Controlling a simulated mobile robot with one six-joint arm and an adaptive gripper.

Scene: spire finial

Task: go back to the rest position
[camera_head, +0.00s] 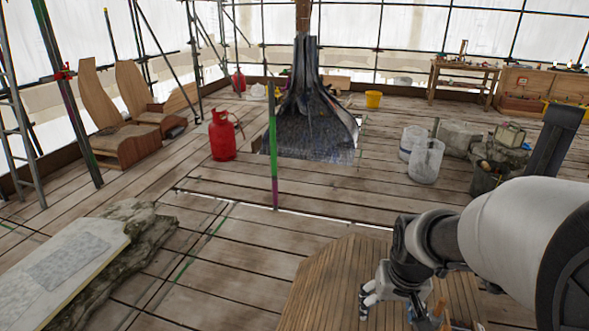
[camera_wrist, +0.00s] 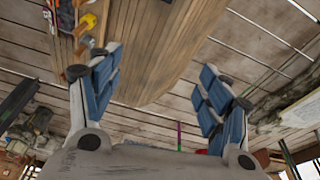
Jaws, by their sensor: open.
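My gripper (camera_wrist: 160,95) is open in the wrist view, with its blue-padded fingers wide apart and nothing between them. In the head view my gripper (camera_head: 388,297) hangs at the lower right, over or near a slatted wooden board (camera_head: 335,275). The board also shows in the wrist view (camera_wrist: 150,50), beyond the fingers. My white and dark arm covers the lower right of the head view and hides part of the board.
A red gas cylinder (camera_head: 222,136) stands left of the dark spire base (camera_head: 312,115). Clear buckets (camera_head: 426,160) stand at right, a yellow bucket (camera_head: 374,98) behind. A stone slab (camera_head: 60,262) lies at left. Scaffold poles cross the view. Mid-floor planks (camera_head: 230,240) are clear.

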